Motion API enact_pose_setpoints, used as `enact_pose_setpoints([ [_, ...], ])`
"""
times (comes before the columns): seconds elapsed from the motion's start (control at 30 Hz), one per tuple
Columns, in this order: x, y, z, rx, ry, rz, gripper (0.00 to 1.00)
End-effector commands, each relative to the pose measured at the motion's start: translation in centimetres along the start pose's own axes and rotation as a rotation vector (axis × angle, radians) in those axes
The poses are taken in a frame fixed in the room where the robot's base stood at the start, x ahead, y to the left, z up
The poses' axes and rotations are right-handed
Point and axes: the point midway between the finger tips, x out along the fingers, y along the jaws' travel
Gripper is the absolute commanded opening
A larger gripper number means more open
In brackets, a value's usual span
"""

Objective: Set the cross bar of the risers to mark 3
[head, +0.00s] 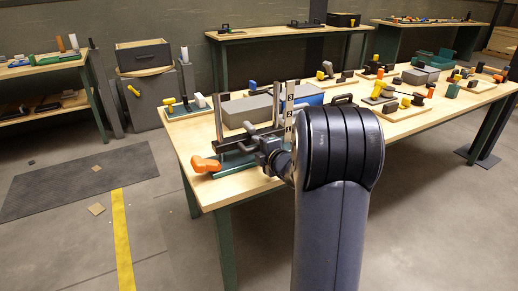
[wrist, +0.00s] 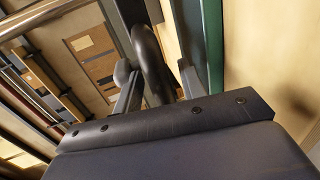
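The risers stand on a green base (head: 238,164) at the near left corner of the workbench. The left upright (head: 218,118) and the right upright (head: 276,104) are grey. A white strip with dark marks (head: 289,122) stands beside the right one; the digits are too small to read surely. A dark cross bar (head: 243,134) spans low between the uprights, partly hidden by my arm. My gripper (head: 266,153) is at the fixture's right side. In the wrist view its two fingers (wrist: 158,88) are apart, with a dark curved part (wrist: 150,58) between them; whether they grip it is unclear.
An orange handle (head: 204,164) sticks out at the left of the base. A grey block (head: 246,110) and a blue box (head: 308,94) lie behind the risers. Several small parts on boards fill the workbench (head: 190,138) to the right. The floor to the left is mostly clear.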

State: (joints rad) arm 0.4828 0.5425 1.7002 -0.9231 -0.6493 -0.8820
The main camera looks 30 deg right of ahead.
Motion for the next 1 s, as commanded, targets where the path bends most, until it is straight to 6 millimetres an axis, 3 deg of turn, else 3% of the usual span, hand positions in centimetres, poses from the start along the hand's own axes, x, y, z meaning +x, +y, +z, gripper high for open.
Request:
enact_pose_setpoints([
  [0.07,0.0,0.0,0.0,0.0,0.0,0.0,0.37],
  [0.53,0.0,0.0,0.0,0.0,0.0,0.0,0.0],
  [0.87,-0.1,0.1,0.0,0.0,0.0,0.0,0.0],
  [1.0,-0.4,1.7,0.0,-0.001,0.001,0.002,0.0],
])
